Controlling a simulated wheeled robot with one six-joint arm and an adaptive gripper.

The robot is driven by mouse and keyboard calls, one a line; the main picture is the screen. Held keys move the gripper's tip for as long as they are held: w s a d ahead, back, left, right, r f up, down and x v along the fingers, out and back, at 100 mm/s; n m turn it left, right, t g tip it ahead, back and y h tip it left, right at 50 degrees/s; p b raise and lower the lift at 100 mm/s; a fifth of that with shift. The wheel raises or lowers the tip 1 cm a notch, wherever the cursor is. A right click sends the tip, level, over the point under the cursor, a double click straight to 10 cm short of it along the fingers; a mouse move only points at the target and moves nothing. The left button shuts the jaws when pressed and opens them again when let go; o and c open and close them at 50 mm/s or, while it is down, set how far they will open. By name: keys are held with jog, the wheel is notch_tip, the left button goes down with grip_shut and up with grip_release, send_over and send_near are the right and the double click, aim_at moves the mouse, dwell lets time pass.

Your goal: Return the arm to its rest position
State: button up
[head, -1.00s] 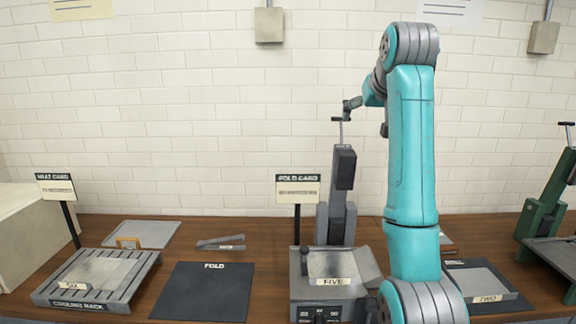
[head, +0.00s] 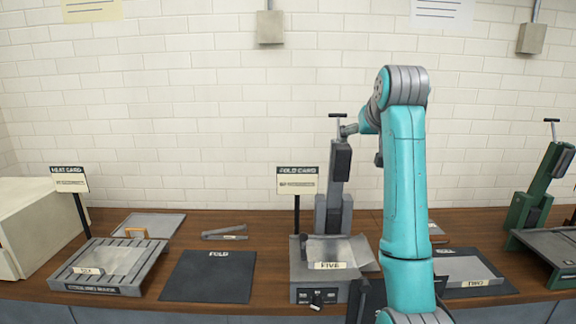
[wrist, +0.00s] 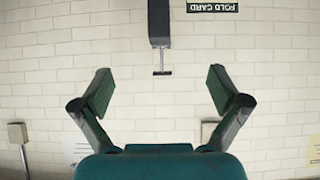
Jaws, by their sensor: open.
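My teal arm (head: 405,180) rises at the right of centre in the head view and bends over at the top. My gripper (head: 347,130) shows small in front of the wall, near the T-handle (head: 337,116) of the grey press. In the wrist view, my gripper (wrist: 160,85) has its two dark green fingers spread wide, with nothing between them. Beyond them are the white brick wall and, inverted, the press column (wrist: 159,25) with its handle. The head view does not show whether the gripper touches the handle.
The grey press (head: 318,278) labelled FIVE stands on the wooden bench, partly behind my arm. A FOLD CARD sign (head: 297,182) stands left of it. A black FOLD mat (head: 208,277), cooling rack (head: 110,278) and tongs (head: 225,233) lie left. A green press (head: 540,190) stands right.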

notch_tip(320, 180, down, 29)
jog(key=s, duration=0.3)
jog(key=s+f+t, duration=0.2)
jog(key=s+f, duration=1.3)
jog(key=f, duration=0.5)
jog(key=s+f, duration=0.4)
jog(key=s, duration=0.9)
jog(key=s+f, duration=0.4)
jog(key=s, duration=0.9)
jog(key=s+r+t, duration=0.1)
jog(key=s+r, duration=0.5)
jog(key=s, duration=0.6)
jog(key=s+r+t, duration=0.1)
jog(key=s+r, duration=0.4)
jog(key=s, duration=0.7)
jog(key=shift+r, duration=0.35)
